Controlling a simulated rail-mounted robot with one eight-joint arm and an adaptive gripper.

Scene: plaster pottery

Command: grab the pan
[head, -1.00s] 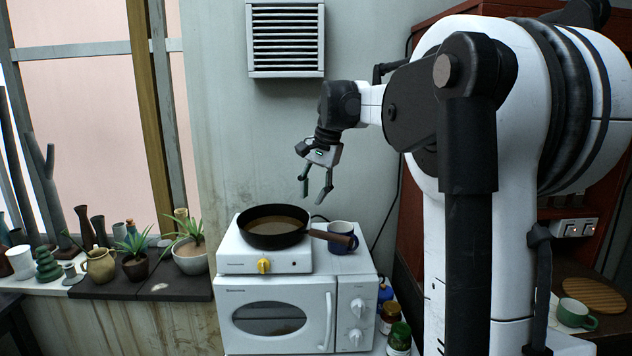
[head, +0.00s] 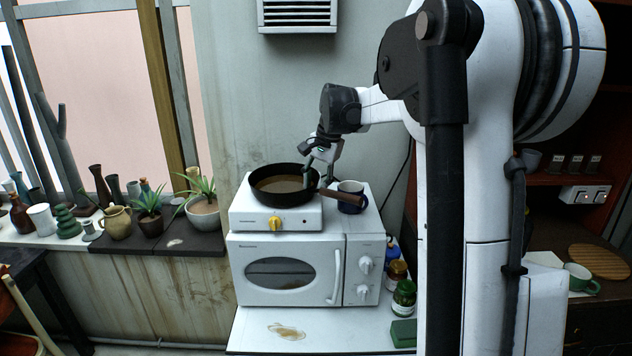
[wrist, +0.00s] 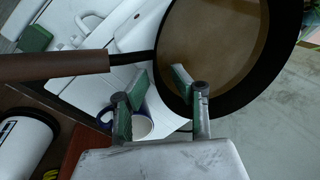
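The pan (head: 283,185) is a black frying pan with a brown inner base. It sits on a white hot plate (head: 296,214) on top of the microwave. Its brown handle (head: 338,195) points right. My gripper (head: 322,178) is at the pan's right rim, near where the handle begins. In the wrist view my gripper (wrist: 157,80) is open, with its two green-padded fingers apart and nothing between them. The pan (wrist: 218,50) and its handle (wrist: 55,66) lie beyond the fingertips there. I cannot tell whether a finger touches the rim.
A dark blue mug (head: 351,196) stands just right of the hot plate, close to the handle. The white microwave (head: 290,268) is below. Jars (head: 403,294) stand to its right. Potted plants (head: 150,221) line the sill at left.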

